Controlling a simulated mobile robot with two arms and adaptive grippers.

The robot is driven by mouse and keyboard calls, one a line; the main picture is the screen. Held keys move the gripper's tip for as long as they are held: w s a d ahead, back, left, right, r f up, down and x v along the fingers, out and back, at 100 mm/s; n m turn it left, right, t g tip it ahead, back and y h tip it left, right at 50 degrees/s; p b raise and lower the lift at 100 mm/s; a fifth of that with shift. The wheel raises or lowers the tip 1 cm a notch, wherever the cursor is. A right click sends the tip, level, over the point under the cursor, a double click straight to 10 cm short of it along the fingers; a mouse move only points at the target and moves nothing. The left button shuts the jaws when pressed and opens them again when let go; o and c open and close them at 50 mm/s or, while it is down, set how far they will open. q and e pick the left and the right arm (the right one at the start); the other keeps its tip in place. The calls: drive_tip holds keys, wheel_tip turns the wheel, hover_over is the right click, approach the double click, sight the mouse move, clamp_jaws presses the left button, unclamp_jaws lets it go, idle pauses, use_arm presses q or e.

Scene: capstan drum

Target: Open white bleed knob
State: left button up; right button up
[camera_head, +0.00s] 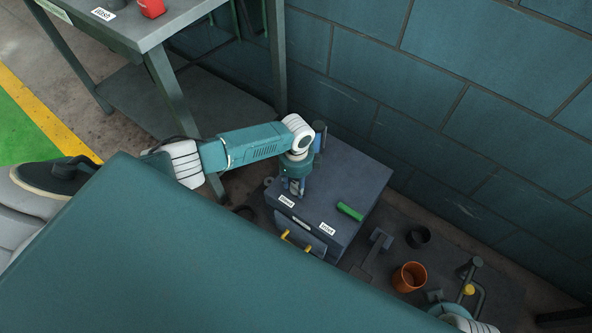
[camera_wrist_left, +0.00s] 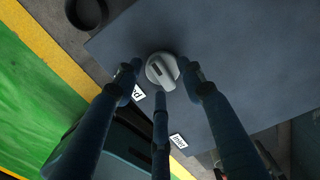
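A white-grey round knob with a raised grip bar (camera_wrist_left: 162,70) sits on top of the dark grey box (camera_head: 345,180). In the left wrist view it lies between the fingertips of my left gripper (camera_wrist_left: 161,75). The blue-grey fingers are spread around the knob, with narrow gaps at its sides. In the head view my left gripper (camera_head: 295,187) points down at the box top, and the knob is mostly hidden there. A white label (camera_wrist_left: 137,92), partly covered by a finger, is near the knob. My right gripper is not seen.
A second white label (camera_head: 327,229) is on the box's front edge. A green cylinder (camera_head: 350,211) lies on the box top and yellow handles (camera_head: 296,240) are on its front. An orange cup (camera_head: 409,277) stands right of it. A workbench (camera_head: 130,25) is at upper left.

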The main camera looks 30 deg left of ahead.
sight(296, 186)
use_arm(q)
wheel_tip(296, 186, up, 12)
idle(0.6)
idle(0.4)
